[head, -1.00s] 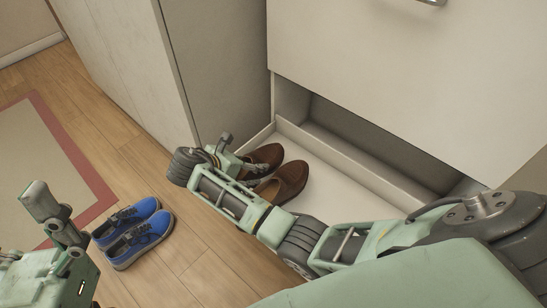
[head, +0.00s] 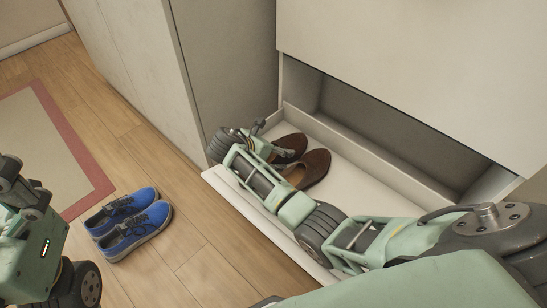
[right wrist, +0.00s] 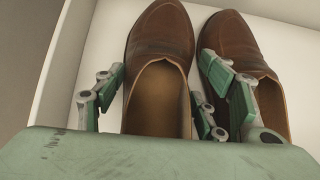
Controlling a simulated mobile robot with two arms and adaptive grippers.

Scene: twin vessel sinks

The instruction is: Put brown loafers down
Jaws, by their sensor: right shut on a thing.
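The brown loafers (head: 311,167) are side by side, over the white floor of the open low drawer (head: 352,176). My right gripper (head: 268,140) is at their near-left end and partly hides them. In the right wrist view, the left loafer (right wrist: 158,40) lies between my right gripper's fingers (right wrist: 160,100), shut on it. One finger is at its left side, and others are by the gap and over the opening of the right loafer (right wrist: 232,40). I cannot tell whether the soles touch the drawer floor. My left gripper (head: 22,185) is at the left edge, its jaws unclear.
A pair of blue shoes (head: 133,222) stands on the wood floor beside a red-bordered rug (head: 88,160). A grey cabinet side (head: 225,65) rises left of the drawer. A large white front panel (head: 420,70) overhangs the drawer. The drawer floor right of the loafers is clear.

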